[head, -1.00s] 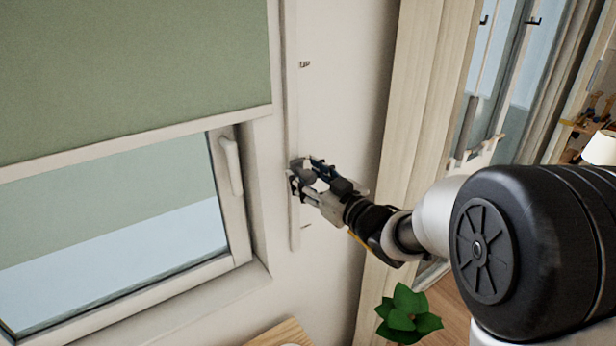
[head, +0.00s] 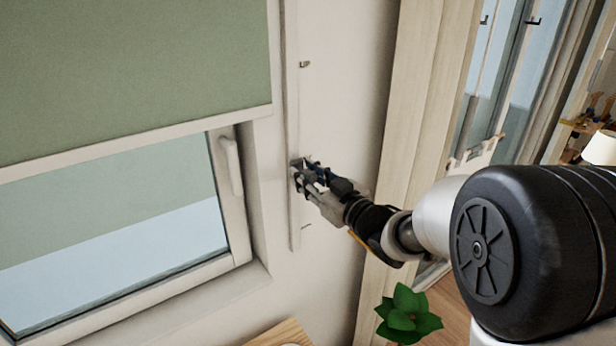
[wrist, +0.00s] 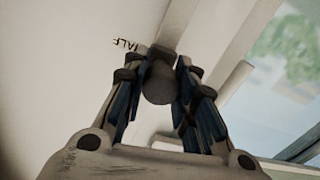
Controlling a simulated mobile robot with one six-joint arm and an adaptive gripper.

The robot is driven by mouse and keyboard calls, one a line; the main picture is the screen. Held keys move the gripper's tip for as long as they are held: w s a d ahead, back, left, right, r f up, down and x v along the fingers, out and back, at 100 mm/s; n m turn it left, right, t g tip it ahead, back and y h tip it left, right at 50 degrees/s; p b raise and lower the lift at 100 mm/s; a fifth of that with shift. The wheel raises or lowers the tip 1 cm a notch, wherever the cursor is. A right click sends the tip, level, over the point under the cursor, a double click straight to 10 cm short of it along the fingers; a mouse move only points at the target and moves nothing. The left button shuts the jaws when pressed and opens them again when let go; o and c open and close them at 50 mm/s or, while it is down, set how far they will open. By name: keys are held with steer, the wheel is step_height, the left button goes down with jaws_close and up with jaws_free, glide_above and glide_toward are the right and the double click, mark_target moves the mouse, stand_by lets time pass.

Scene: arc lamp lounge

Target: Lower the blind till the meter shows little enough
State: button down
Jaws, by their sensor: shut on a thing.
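The green blind (head: 130,75) hangs over the upper part of the window, its pale bottom bar (head: 140,143) above a stretch of bare glass. A pale vertical rail (head: 293,100) runs on the wall to the right of the window. My gripper (head: 303,176) is at this rail, shut on a dark grey round knob. In the wrist view the knob (wrist: 159,84) sits between the two fingers, with "HALF" lettering on the wall beside it. In the head view the fingers mostly hide the knob. No meter can be made out in either view.
A window handle (head: 231,165) stands left of the rail. An "UP" mark (head: 304,64) is higher on the wall. A green plant (head: 408,312) and a wooden surface (head: 281,334) are below.

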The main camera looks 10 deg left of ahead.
step_height(320, 180, down, 12)
steer(key=b, duration=0.9)
steer(key=shift+r+b, duration=0.15)
steer(key=shift+b, duration=0.15)
steer(key=shift+r, duration=0.15)
steer(key=c, duration=1.2)
jaws_free()
steer(key=shift+r, duration=0.1)
steer(key=shift+c, duration=0.2)
steer(key=v, duration=1.2)
